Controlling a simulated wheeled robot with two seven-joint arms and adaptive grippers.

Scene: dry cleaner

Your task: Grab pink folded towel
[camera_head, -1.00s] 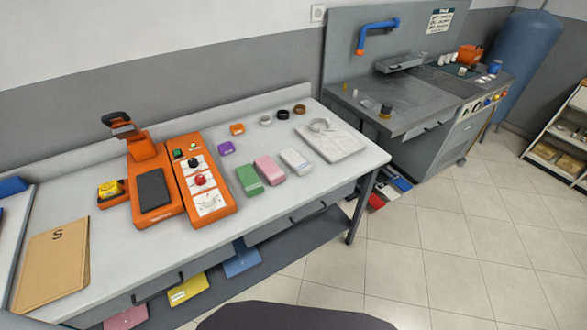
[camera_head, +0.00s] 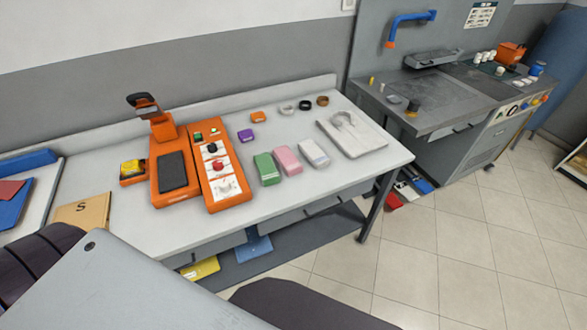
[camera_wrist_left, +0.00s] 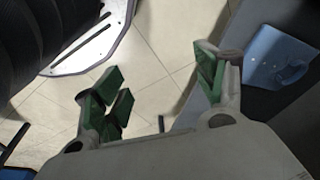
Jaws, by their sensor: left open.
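The pink folded towel (camera_head: 287,160) lies on the grey-white table (camera_head: 130,225), between a green folded towel (camera_head: 266,169) on its left and a white folded towel (camera_head: 314,153) on its right. Nothing covers it in the head view. My left arm comes in at the lower left of the head view, but its gripper is outside that picture. In the left wrist view my left gripper (camera_wrist_left: 160,92) is open and empty, with green finger pads, over the tiled floor. The pink towel does not show there. My right gripper is not in view.
An orange machine (camera_head: 172,165) and an orange control panel (camera_head: 220,172) stand left of the towels. A folded white shirt (camera_head: 352,135) lies to the right. Small rings and boxes line the back. A blue folder (camera_wrist_left: 278,58) shows on the lower shelf.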

